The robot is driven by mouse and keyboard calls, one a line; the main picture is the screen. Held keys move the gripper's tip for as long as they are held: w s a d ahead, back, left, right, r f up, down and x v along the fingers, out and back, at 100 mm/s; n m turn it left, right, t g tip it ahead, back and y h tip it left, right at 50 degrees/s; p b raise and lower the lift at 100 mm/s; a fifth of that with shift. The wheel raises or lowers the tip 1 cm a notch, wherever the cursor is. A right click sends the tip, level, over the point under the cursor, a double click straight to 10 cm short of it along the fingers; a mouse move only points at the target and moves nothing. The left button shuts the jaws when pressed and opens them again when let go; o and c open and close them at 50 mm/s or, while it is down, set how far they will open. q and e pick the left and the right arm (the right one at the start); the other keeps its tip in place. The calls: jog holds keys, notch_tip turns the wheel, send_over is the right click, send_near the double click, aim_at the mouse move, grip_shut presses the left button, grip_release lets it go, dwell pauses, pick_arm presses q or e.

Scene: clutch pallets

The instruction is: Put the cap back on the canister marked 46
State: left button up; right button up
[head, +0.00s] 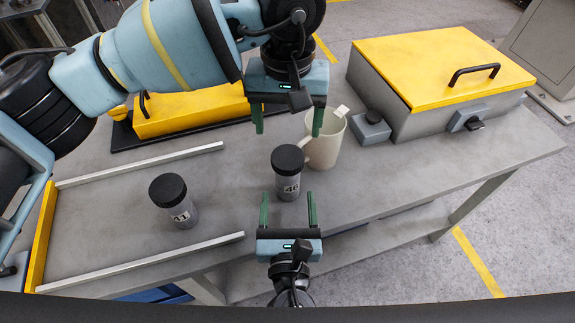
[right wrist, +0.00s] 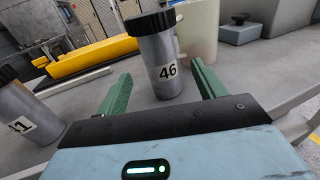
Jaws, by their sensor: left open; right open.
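The canister marked 46 (head: 289,190) stands upright on the grey table, and it shows in the right wrist view (right wrist: 162,72). A black cap (head: 287,159) sits on its top; I cannot tell whether it is fastened. My right gripper (head: 288,196) is open, with its green fingers pointing at the canister's lower body from the near side, one to each side of it. My left gripper (head: 288,120) is open and empty, above and beyond the cap, with its fingers pointing down.
A canister marked 41 (head: 183,214) with a black cap stands to the left, between two pale rails. A beige mug (head: 326,150) stands close behind canister 46. A grey box with a yellow lid (head: 440,62) and a small grey block (head: 370,130) are at the right.

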aim_at(288, 185)
pick_arm(q)
jog(key=shift+s, duration=0.15)
pick_arm(e)
jog(key=shift+s, duration=0.1)
jog(key=shift+w, duration=3.9)
